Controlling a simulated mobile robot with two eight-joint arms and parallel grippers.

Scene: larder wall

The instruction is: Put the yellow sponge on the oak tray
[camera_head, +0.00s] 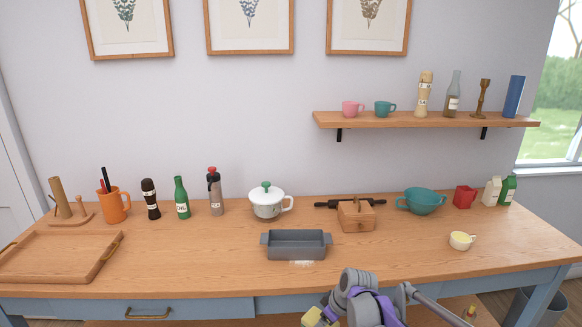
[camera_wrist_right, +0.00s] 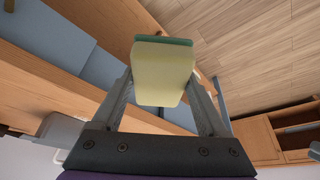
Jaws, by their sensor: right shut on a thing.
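The yellow sponge (camera_wrist_right: 162,78), pale yellow with a green layer along one side, is held between the two fingers of my right gripper (camera_wrist_right: 163,92) in the right wrist view. In the head view the sponge (camera_head: 312,317) shows at the bottom edge, in front of the table, partly cut off, with my right gripper (camera_head: 325,313) beside it. The oak tray (camera_head: 52,281) lies at the left end of the tabletop, with a raised rim and brass-coloured handles. It looks empty. My left gripper is not in view.
A grey baking dish (camera_head: 296,246) stands near the middle front of the table (camera_head: 200,265). An orange mug (camera_head: 114,206), bottles and a white pot (camera_head: 268,203) line the back. A wooden box (camera_head: 356,216) and teal colander (camera_head: 424,201) stand right. Tabletop between tray and dish is clear.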

